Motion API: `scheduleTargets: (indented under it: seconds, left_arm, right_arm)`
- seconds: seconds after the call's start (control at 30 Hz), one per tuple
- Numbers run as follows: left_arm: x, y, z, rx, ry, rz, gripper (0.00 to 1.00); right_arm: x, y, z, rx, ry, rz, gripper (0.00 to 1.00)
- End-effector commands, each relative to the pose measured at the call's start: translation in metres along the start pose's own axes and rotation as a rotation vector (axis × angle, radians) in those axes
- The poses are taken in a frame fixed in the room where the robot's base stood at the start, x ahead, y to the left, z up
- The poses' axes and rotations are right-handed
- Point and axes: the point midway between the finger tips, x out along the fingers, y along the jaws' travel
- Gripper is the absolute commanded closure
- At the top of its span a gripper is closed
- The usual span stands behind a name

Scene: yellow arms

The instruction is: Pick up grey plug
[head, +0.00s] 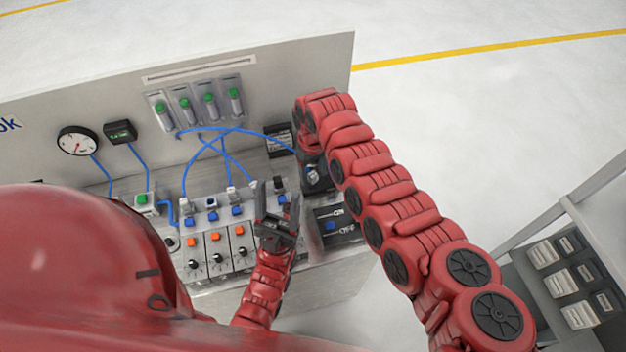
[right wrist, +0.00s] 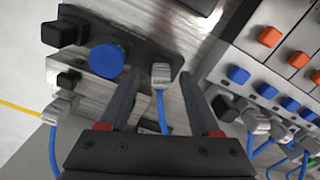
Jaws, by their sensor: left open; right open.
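In the right wrist view, a grey plug (right wrist: 160,72) with a blue cable sits in a dark block, between the spread fingers of my open right gripper (right wrist: 160,88). I cannot tell whether the fingers touch it. In the head view, the right gripper (head: 316,178) is mostly hidden by its own arm at the right end of the panel. My left gripper (head: 276,204) is open and points up at the front of the panel, with nothing visible between its fingers. Other grey plugs with blue cables show in the right wrist view, one at left (right wrist: 60,108) and one at right (right wrist: 257,122).
A blue round button (right wrist: 106,62) is beside the plug. Orange buttons (right wrist: 270,36) and blue buttons (right wrist: 239,75) line the module to the right. A gauge (head: 78,141) and green-topped cylinders (head: 210,97) are on the back panel. Blue cables cross the panel (head: 205,150).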

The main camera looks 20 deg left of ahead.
Motion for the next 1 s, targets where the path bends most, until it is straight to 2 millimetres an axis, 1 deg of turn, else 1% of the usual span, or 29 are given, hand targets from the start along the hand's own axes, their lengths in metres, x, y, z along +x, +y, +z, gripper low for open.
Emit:
scheduleTargets:
  seconds: [0.07,0.1,0.27,0.4,0.43,0.47,0.83,0.93,1.0]
  left_arm:
    - [0.001,0.0,0.0,0.0,0.0,0.0,0.38]
    - [0.001,0.0,0.0,0.0,0.0,0.0,0.38]
    - [0.001,0.0,0.0,0.0,0.0,0.0,0.38]
    - [0.001,0.0,0.0,0.0,0.0,0.0,0.38]
    - [0.001,0.0,0.0,0.0,0.0,0.0,0.38]
    - [0.001,0.0,0.0,0.0,0.0,0.0,0.38]
    - [0.002,0.0,0.0,0.0,0.0,0.0,0.38]
    - [0.006,0.0,-0.001,0.0,0.0,0.0,0.38]
    - [0.012,-0.001,-0.002,0.0,0.0,0.0,0.38]
  right_arm:
    - [-0.002,0.0,0.0,0.0,0.001,0.0,0.36]
    - [-0.002,0.0,0.0,0.0,0.001,0.0,0.38]
    - [-0.002,0.0,0.0,0.0,0.001,0.0,0.67]
    - [-0.002,0.0,0.0,0.0,0.002,0.0,0.92]
    - [-0.002,0.0,0.0,0.0,0.001,0.0,0.97]
    - [-0.002,0.0,0.0,0.0,0.001,0.0,1.0]
    - [-0.003,0.0,0.0,0.0,0.002,0.0,1.0]
    - [-0.01,0.0,-0.001,0.0,0.004,0.001,1.0]
    - [-0.019,0.0,-0.001,0.0,0.006,0.001,1.0]
